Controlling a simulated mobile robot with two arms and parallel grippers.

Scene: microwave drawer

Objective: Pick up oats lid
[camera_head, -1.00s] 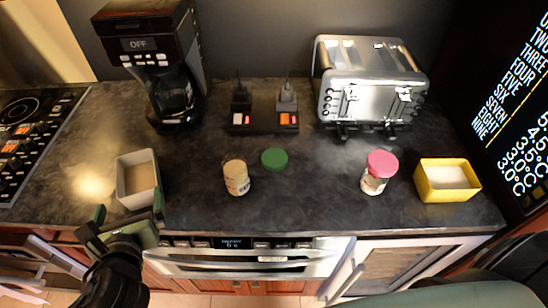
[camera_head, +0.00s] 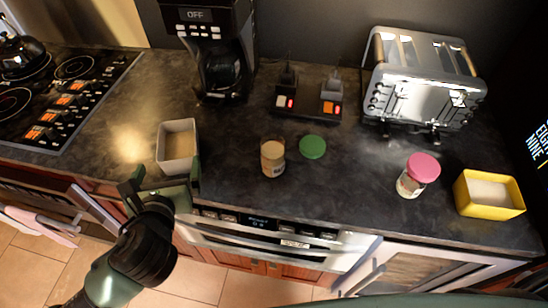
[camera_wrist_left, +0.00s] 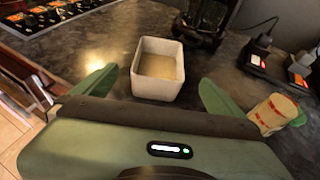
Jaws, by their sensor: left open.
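A flat green round lid (camera_head: 313,147) lies on the dark counter, just right of an open jar with tan contents (camera_head: 272,158). In the left wrist view the jar (camera_wrist_left: 274,114) stands at the right, and a bit of the green lid (camera_wrist_left: 300,117) shows behind it. A second jar wears a pink lid (camera_head: 423,167) further right. My left gripper (camera_head: 163,181) is open and empty at the counter's front edge, left of the jar and the green lid. In the left wrist view its fingers (camera_wrist_left: 158,92) are spread apart before a white container. My right gripper is out of view.
The white container (camera_head: 164,151) stands just beyond my left gripper. A coffee maker (camera_head: 205,50), a small switch block (camera_head: 285,103) and a toaster (camera_head: 425,85) stand behind. A yellow container (camera_head: 488,211) is at the right. The counter around the green lid is mostly clear.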

